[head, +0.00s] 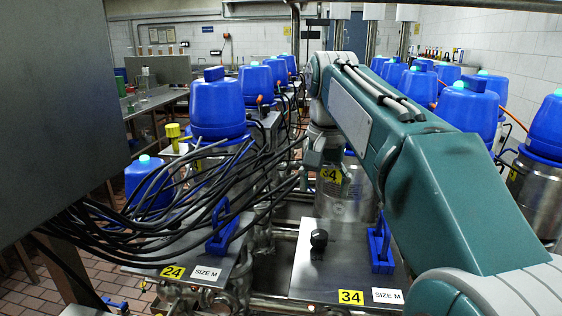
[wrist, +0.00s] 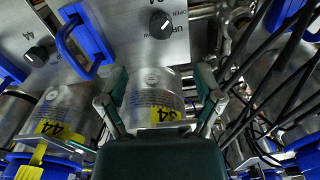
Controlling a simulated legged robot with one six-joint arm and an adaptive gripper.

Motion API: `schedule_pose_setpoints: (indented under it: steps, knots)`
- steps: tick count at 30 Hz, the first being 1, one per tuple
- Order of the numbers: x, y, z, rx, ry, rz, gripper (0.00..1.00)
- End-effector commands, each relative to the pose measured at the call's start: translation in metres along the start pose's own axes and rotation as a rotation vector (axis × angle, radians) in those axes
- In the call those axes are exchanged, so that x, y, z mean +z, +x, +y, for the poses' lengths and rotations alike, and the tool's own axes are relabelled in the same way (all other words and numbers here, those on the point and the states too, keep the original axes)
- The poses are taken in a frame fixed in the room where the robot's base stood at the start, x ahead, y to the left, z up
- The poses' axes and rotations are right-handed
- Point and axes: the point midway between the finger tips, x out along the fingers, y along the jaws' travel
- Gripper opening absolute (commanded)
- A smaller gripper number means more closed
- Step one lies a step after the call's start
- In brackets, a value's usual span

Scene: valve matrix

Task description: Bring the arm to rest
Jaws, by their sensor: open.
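My teal arm (head: 420,160) reaches from the lower right up and over the valves in the head view. My gripper (wrist: 160,95) is open in the wrist view, its two fingers spread apart with nothing held between them. A steel valve body with a yellow 34 label (wrist: 158,90) shows behind the gap between the fingers. Its panel, with a black knob (wrist: 161,25) and a blue handle (wrist: 80,42), lies beyond. In the head view, panel 34 (head: 335,270) is below the arm.
Black cables (head: 200,195) hang across the left, and also show in the wrist view (wrist: 275,85). Blue valve heads (head: 217,105) stand in rows on both sides. A grey cabinet (head: 60,110) blocks the left. Panel 44 (wrist: 30,35) is beside panel 34.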

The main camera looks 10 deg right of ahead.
Motion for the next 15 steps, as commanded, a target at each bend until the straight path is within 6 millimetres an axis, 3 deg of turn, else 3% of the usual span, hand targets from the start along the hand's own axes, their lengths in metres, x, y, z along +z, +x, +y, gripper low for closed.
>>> schedule_pose_setpoints:
  steps: [8, 15]
  knots:
    - [0.059, 0.029, 0.03, -0.058, -0.151, 0.138, 0.84]
    - [0.111, 0.074, 0.057, -0.092, -0.282, 0.266, 0.84]
